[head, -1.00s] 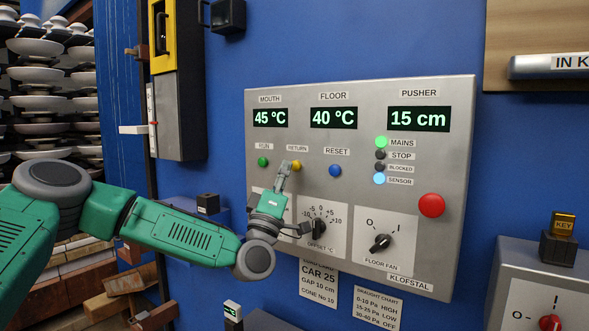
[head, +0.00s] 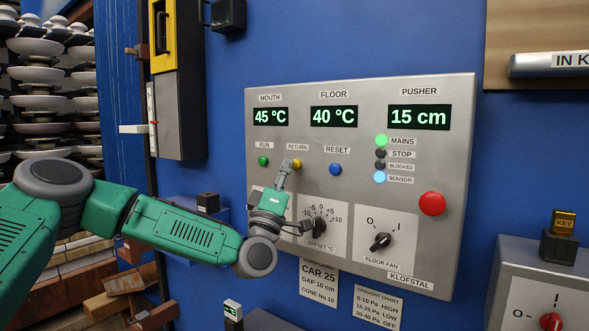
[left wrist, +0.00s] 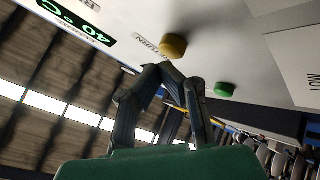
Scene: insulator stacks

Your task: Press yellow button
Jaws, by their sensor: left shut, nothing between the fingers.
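The yellow button (head: 296,164) sits under the RETURN label on the grey control panel (head: 455,160), between the green RUN button (head: 263,161) and the blue RESET button (head: 335,169). My left gripper (head: 287,163) is shut and empty, with its fingertips at the yellow button and partly covering it in the head view. In the left wrist view, the yellow button (left wrist: 173,46) is just beyond the fingertips (left wrist: 160,70), and the green button (left wrist: 224,90) is to the right. I cannot tell whether the fingertips touch the yellow button. My right gripper is not in view.
A red button (head: 432,204) and the floor fan knob (head: 380,242) are on the panel's right part. The offset knob (head: 318,227) is close to my left gripper. A grey box with a key (head: 563,222) stands at the lower right. Stacked insulators (head: 35,75) fill the left side.

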